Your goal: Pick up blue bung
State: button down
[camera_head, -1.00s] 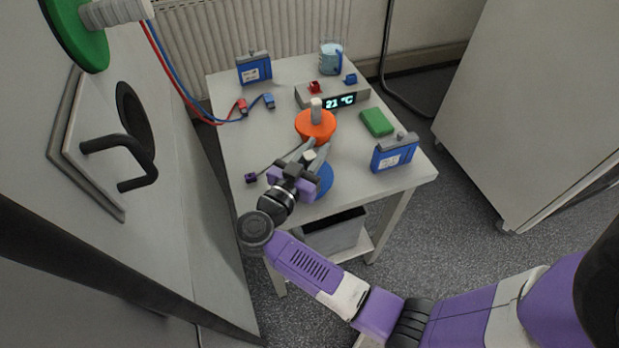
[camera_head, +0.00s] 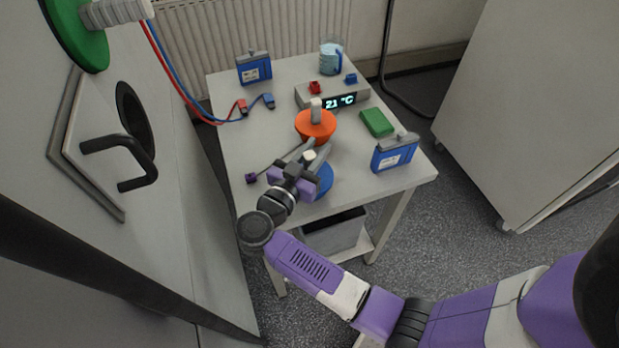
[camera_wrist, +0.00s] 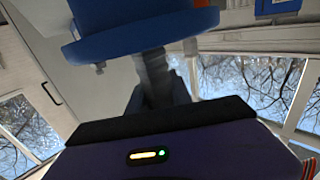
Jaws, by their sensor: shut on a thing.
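The blue bung is a wide blue disc (camera_head: 325,181) with a pale knob (camera_head: 309,156) on top, near the front edge of the white table. My gripper (camera_head: 310,157) is shut on the knob, with grey fingers on either side of it. The gripper and wrist hide part of the disc. In the wrist view the blue bung (camera_wrist: 140,35) fills the top middle, with a dark grey finger (camera_wrist: 156,75) in front of it. I cannot tell whether the bung touches the table.
An orange bung (camera_head: 315,127) stands just behind my gripper. A blue box (camera_head: 394,153) and a green block (camera_head: 377,122) are to the right. A display unit (camera_head: 333,96), beaker (camera_head: 331,57) and another blue box (camera_head: 254,69) are farther back.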

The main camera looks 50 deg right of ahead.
jog(key=shift+r, duration=0.1)
dwell(0.4)
notch_tip(320, 180, up, 25)
jog(key=p, duration=0.9)
dwell(0.4)
dwell(0.5)
